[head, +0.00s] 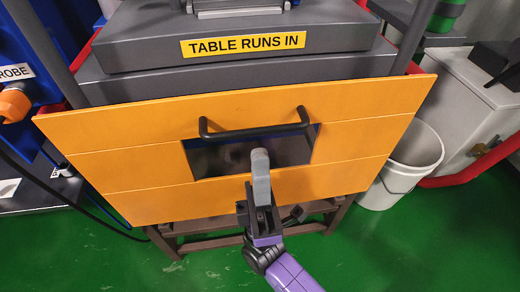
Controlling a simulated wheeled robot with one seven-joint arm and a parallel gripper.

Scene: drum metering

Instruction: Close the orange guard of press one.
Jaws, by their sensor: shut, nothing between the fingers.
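The orange guard (120,165) is a wide slatted panel across the front of the press, with a dark rectangular window (212,162) in its middle. A black bar handle (254,133) is fixed across the top of the window. My gripper (261,160) is shut and empty. Its grey fingertips appear in front of the window, just below the handle's bar. I cannot tell whether they touch the guard. The grey press body (130,50) rises behind the guard and bears a yellow label, "TABLE RUNS IN". The guard hides what is behind it.
A brown frame (200,242) stands below the guard on the green floor (420,255). An orange knob (12,104) and cables are at left. The front floor is mostly clear.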

